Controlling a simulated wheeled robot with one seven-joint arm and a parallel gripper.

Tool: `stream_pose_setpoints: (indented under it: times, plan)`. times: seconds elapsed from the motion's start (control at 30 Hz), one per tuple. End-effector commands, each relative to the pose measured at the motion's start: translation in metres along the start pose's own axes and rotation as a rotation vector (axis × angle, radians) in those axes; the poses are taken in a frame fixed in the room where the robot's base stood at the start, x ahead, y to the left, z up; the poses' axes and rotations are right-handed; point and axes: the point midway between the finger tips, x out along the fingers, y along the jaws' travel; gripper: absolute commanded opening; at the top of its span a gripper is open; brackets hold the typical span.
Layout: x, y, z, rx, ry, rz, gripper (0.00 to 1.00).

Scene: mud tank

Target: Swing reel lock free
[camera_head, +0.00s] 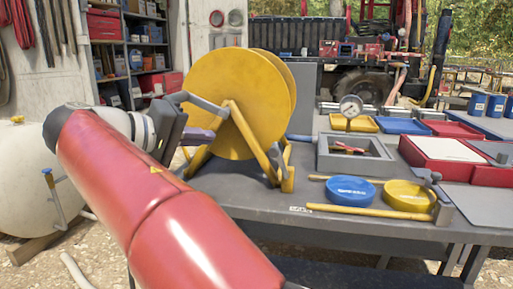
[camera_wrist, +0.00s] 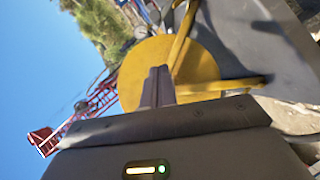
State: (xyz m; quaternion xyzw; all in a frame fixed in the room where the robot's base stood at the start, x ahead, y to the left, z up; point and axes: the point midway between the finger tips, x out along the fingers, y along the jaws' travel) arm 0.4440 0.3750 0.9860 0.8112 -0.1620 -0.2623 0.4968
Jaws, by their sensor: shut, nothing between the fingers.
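The yellow reel (camera_head: 225,85) stands upright in its yellow frame (camera_head: 243,130) at the left end of the grey workbench. A grey lever (camera_head: 207,105) reaches across the near side of the reel toward the left; I cannot tell for certain whether it is the lock. My gripper (camera_head: 212,134) is in front of the reel's lower left, below the lever, with its fingers together and empty. In the wrist view, the shut fingers (camera_wrist: 158,72) point at the yellow reel (camera_wrist: 137,62) and overlap it. Whether they touch the reel or lever cannot be told.
A grey box (camera_head: 331,160), a blue dish (camera_head: 342,190), a yellow dish (camera_head: 408,194) and a long-handled hammer (camera_head: 385,212) lie right of the reel. Trays stand behind them. A white tank (camera_head: 30,190) stands left of my arm.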

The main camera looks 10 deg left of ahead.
Motion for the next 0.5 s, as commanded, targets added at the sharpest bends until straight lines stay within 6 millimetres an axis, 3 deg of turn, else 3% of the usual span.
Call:
stream_pose_setpoints:
  times: [0.27, 0.5]
  plan:
    - [0.012, 0.000, 0.001, -0.001, -0.003, 0.000, 0.00]
    - [0.058, 0.000, 0.002, -0.001, -0.005, 0.000, 0.00]
